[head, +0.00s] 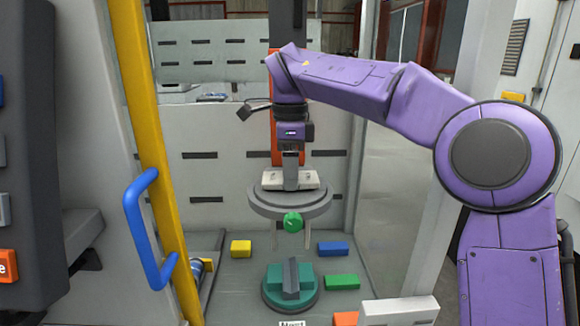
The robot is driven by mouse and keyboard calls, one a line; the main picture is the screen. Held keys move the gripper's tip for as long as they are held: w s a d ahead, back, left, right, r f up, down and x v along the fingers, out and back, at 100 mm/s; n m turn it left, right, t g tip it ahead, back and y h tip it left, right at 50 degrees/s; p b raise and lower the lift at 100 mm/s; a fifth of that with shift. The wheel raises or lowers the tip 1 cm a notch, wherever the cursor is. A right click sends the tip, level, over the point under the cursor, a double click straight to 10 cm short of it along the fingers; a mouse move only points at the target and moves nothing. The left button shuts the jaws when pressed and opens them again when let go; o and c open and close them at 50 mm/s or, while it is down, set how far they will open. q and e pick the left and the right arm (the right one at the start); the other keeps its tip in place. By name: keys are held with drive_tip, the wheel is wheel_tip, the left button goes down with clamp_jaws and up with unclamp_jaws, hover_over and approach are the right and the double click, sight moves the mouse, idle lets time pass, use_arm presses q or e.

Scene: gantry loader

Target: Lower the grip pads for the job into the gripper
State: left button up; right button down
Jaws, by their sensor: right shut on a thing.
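My right gripper (291,160) comes down from the purple arm and is shut on a pale block (309,180), which I take to be the grip pads. The block is upright and level, right over a grey round plate (262,207). I cannot tell whether it touches the plate. The plate, seemingly the gripper of the loader, has a green knob (292,222) at its front and thin prongs hanging below. The fingertips are partly hidden by the block. My left gripper is not in view.
Below, a teal round fixture (273,292) carries a grey bar (291,280). Yellow (241,247), blue (333,248), green (342,282) and orange (345,318) blocks lie around it. A yellow post (151,130) with a blue handle (140,225) stands left. A pale panel (220,150) stands behind.

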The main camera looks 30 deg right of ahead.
drive_tip(key=shift+f, duration=0.15)
drive_tip(key=shift+c, duration=0.4)
unclamp_jaws()
wheel_tip(320, 180, up, 11)
drive_tip(key=p, duration=0.4)
drive_tip(key=shift+f+p, duration=0.2)
drive_tip(key=shift+p, duration=0.1)
